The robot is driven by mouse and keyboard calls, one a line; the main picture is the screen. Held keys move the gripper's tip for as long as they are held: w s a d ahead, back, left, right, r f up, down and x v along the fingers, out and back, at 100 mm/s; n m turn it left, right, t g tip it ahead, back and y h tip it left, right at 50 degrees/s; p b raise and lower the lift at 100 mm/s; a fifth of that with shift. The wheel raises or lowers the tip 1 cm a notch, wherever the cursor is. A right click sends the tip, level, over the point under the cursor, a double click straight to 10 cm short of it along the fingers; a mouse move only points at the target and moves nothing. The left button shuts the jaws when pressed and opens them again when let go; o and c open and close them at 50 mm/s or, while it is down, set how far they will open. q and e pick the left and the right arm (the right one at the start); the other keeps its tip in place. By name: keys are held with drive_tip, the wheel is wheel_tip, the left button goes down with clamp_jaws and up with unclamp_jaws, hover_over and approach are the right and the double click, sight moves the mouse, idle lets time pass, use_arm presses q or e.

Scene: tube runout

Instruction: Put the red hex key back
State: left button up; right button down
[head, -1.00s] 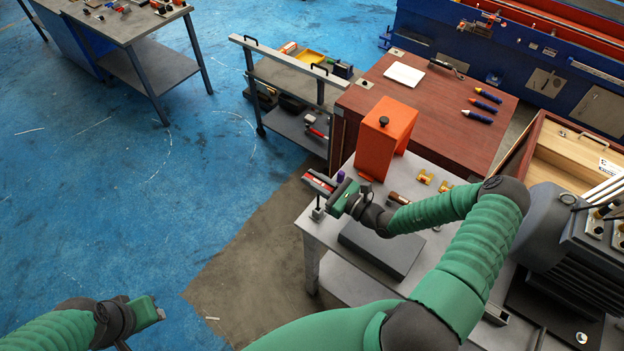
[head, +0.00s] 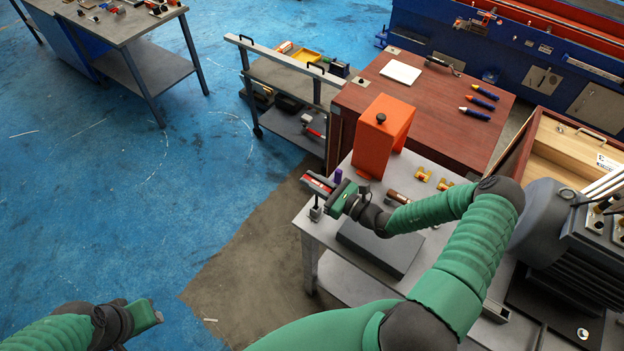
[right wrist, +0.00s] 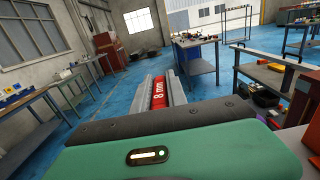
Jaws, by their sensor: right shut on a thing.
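My right gripper (head: 318,184) is shut on the red hex key; its red handle shows between the grey fingers in the head view. In the right wrist view the red hex key (right wrist: 158,93) lies between the fingers, with white "8 mm" lettering on it. The gripper is at the left corner of the grey table (head: 330,232), beside the orange box. A small dark and grey piece shows just below the fingers; I cannot tell whether it is a stand or part of the key. My left gripper (head: 150,316) is at the lower left, over the floor, its fingertips unclear.
A purple item (head: 337,176) is close behind the right gripper. The orange box (head: 382,138) stands beyond it. A flat dark grey block (head: 378,250) lies below my right forearm. Brass pieces (head: 424,175) lie to the right. Open blue floor (head: 150,200) is left of the table.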

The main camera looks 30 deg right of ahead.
drive_tip(key=shift+f+b, duration=1.15)
drive_tip(key=shift+f, duration=0.65)
drive_tip(key=c, duration=1.3)
unclamp_jaws()
drive_tip(key=shift+o, duration=0.2)
drive_tip(key=o, duration=0.8)
drive_tip(key=shift+p+v, duration=0.9)
drive_tip(key=shift+v, duration=4.1)
